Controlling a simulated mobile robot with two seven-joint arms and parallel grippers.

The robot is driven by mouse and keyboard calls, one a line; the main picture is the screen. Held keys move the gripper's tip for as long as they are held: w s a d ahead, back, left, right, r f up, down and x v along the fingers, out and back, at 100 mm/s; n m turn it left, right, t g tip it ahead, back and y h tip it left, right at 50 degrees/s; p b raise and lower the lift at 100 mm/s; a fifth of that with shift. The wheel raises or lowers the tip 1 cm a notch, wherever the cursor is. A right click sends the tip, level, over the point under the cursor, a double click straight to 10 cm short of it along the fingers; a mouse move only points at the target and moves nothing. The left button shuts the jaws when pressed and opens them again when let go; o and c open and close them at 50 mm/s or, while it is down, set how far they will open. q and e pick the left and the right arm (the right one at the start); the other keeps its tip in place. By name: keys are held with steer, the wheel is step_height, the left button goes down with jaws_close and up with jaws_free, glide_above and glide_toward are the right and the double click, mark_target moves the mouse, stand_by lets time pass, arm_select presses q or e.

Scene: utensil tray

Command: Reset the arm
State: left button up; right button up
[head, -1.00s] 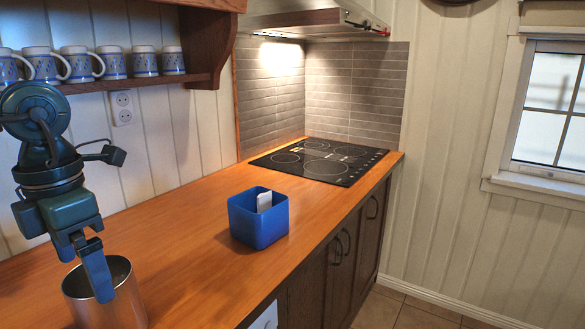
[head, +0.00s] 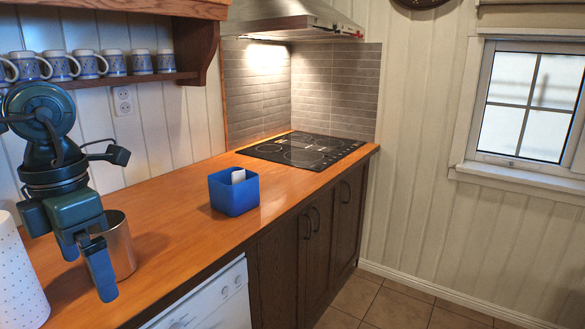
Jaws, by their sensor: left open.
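My left gripper (head: 98,262) hangs at the left of the head view, fingers pointing down. It is open and nothing shows between its fingers. It overlaps the left part of a steel cylindrical pot (head: 121,245) in the picture; I cannot tell whether they touch. A blue square tray (head: 233,195) stands on the wooden counter (head: 180,225), right of the gripper and apart from it. A white utensil part (head: 238,176) sticks up inside the tray. My right gripper is not in view.
A paper towel roll (head: 18,285) stands at the far left. A black cooktop (head: 303,149) lies at the counter's back end. Several mugs (head: 115,62) line a shelf above. A white dishwasher (head: 210,300) sits below the counter edge. Floor (head: 400,305) is open at the right.

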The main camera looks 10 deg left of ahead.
arm_select(q)
steer(key=w+d+f+n+t+h+p, duration=0.2)
steer(key=f+n+t+h, duration=0.2)
steer(key=f+n+t, duration=0.5)
steer(key=w+d+f+n+t+h+p, duration=0.15)
steer(key=f+n+t+h, duration=0.4)
steer(key=f+n, duration=0.75)
steer(key=s+d+f+n+g+y+p, duration=0.2)
steer(key=s+d+f+n+g+y, duration=0.2)
steer(key=s+d+f+n, duration=0.6)
steer(key=d+f+n+y, duration=0.2)
steer(key=d+f+n, duration=0.1)
steer(key=n, duration=0.3)
steer(key=shift+d, duration=0.15)
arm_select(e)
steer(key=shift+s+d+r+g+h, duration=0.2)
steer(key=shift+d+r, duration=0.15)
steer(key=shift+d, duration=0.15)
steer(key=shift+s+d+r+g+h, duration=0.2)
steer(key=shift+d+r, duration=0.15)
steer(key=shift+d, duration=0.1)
